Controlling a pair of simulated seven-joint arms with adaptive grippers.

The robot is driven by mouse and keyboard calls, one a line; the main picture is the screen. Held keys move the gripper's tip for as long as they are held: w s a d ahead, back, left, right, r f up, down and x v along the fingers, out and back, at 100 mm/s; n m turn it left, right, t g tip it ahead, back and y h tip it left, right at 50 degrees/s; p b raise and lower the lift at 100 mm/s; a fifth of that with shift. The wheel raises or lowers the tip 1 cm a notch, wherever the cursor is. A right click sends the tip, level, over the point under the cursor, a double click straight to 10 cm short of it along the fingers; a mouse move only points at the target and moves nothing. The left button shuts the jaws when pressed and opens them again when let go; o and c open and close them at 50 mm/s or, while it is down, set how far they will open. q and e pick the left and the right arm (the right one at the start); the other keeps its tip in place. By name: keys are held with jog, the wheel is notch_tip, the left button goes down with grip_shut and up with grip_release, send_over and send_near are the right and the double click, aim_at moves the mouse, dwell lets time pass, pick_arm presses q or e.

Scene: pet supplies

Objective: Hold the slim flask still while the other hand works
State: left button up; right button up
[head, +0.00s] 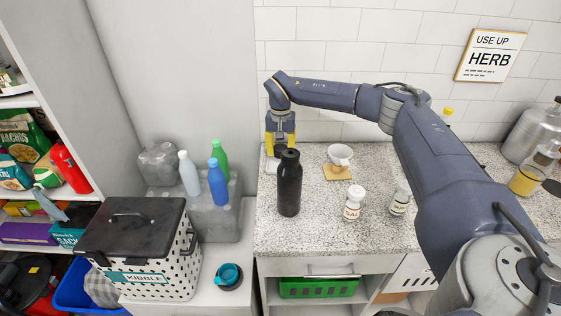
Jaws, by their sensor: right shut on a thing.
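A tall, slim black flask (289,186) stands upright on the speckled counter (320,232), near its left edge. My right gripper (276,155) reaches down from above, just behind and to the left of the flask's cap in the head view. The flask covers part of its fingers. The gripper is shut on a pale thing (271,165) low between its fingers, mostly hidden behind the flask. I cannot tell what that thing is. I see no finger in front of the flask. My left gripper is not in view.
A white cup (340,155) stands above a tan coaster (337,173). Two small white jars, one nearer (354,202) and one to its right (400,199), stand right of the flask. A lidded kibble bin (150,275) and several bottles are left. The front counter is clear.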

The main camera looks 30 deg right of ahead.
aim_at(280, 160)
jog(key=shift+f, duration=2.3)
jog(key=shift+f, duration=0.15)
jog(key=o, duration=0.9)
jog(key=shift+o, duration=0.2)
